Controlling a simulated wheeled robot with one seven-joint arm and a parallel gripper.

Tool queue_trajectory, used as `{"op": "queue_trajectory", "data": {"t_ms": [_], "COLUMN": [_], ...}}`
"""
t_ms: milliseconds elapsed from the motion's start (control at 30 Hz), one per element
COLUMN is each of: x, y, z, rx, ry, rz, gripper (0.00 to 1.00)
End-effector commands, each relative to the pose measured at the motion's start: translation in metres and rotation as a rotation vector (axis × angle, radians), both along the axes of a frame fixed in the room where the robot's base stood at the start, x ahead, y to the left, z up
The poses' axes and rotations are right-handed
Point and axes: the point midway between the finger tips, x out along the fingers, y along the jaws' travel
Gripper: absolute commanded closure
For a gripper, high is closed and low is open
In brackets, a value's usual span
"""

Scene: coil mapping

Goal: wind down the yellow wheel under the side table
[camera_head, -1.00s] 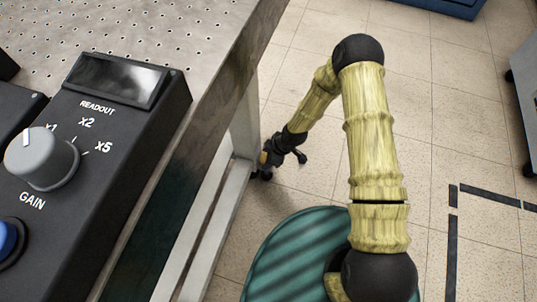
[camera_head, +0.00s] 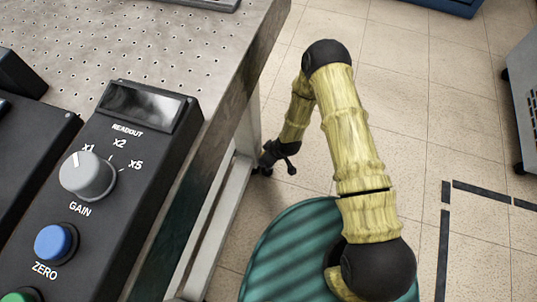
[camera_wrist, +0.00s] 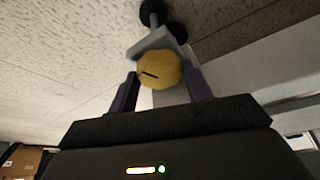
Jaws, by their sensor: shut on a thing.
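The yellow wheel (camera_wrist: 160,66) is in the upper middle of the wrist view, with a dark slot or line across its face. It sits below a grey bracket (camera_wrist: 152,42). My gripper (camera_wrist: 161,78) is shut on the yellow wheel, one dark finger on each side. In the head view my gripper (camera_head: 268,156) is low, by the leg frame of the side table (camera_head: 222,50). The yellow wheel is hidden there by my arm and gripper.
On the perforated metal tabletop stands a black readout box (camera_head: 120,215) with a grey gain knob (camera_head: 88,176) and a blue zero button (camera_head: 56,243). Tiled floor (camera_head: 400,110) is open to the right. A grey cabinet (camera_head: 522,100) stands at the right edge.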

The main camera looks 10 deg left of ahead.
Motion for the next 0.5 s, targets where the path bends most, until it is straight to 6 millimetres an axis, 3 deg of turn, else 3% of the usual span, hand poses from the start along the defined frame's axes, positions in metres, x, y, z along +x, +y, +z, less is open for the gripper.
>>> {"op": "queue_trajectory", "data": {"t_ms": [167,200,300,500], "x": [-0.0001,0.0000,0.0000,0.0000], "y": [-0.0004,-0.0003,-0.0003,-0.0001], "z": [-0.0002,-0.0001,-0.0001,0.0000], "rx": [-0.001,-0.001,-0.001,0.000], "ry": [0.000,0.000,0.000,0.000], "rz": [0.000,0.000,0.000,0.001], "gripper": [0.73,0.46,0.29,0.29]}}
